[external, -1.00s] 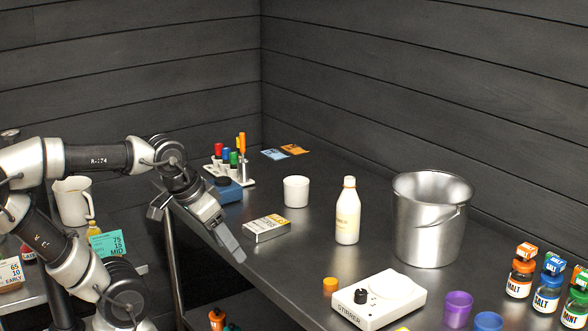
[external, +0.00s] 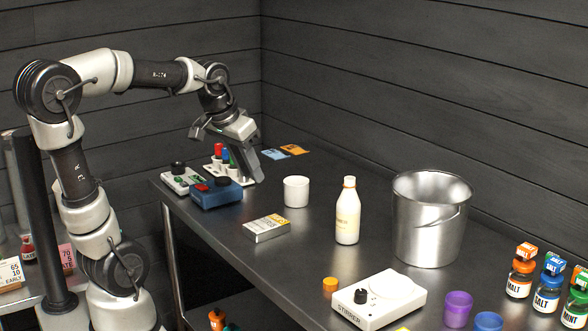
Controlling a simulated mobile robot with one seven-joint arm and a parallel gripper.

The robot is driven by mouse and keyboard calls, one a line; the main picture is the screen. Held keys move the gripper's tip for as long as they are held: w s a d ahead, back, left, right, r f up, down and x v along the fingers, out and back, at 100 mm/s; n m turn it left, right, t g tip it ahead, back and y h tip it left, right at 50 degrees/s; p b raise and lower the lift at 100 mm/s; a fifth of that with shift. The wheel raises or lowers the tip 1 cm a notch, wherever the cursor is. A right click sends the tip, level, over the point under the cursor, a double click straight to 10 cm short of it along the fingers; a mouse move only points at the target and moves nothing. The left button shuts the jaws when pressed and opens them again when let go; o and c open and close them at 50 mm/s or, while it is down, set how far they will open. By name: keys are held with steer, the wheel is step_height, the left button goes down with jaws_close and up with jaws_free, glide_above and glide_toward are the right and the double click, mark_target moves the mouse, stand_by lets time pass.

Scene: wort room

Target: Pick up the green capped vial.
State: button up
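A small rack holds several capped vials at the far left end of the metal bench. A red capped vial (external: 218,149) and a blue capped vial (external: 225,154) show in it. The green capped vial (external: 232,158) is beside the blue one, mostly hidden by my gripper. My gripper (external: 252,179) points down at the right side of the rack, its fingers close to the green vial in the picture. I see the fingers side-on, so I cannot tell whether they are apart or touching the vial.
A blue box (external: 216,194) and a white device with a black knob (external: 181,180) stand in front of the rack. A white cup (external: 296,191), small carton (external: 266,229), white bottle (external: 347,212) and steel bucket (external: 430,225) stand to the right. Flat cards (external: 294,149) lie behind.

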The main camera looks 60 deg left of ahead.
steer(key=w+a+r+n+p, duration=0.1)
steer(key=w+a+r+p, duration=0.3)
steer(key=a, duration=0.5)
steer(key=w+a+r+n+p, duration=0.1)
steer(key=w+a+r+p, duration=0.15)
steer(key=w+a, duration=0.4)
steer(key=a+f+n+g+y+p, duration=0.15)
steer(key=a+p, duration=0.45)
steer(key=a, duration=1.1)
steer(key=shift+n, duration=0.55)
steer(key=shift+w+a+x, duration=0.1)
steer(key=shift+a+x, duration=0.05)
steer(key=shift+x, duration=2.95)
steer(key=shift+w+a+x, duration=0.1)
steer(key=shift+x, duration=3)
steer(key=shift+w+a+x, duration=0.1)
steer(key=shift+a+x, duration=0.05)
steer(key=shift+x, duration=2.95)
steer(key=shift+r, duration=0.2)
jaws_close()
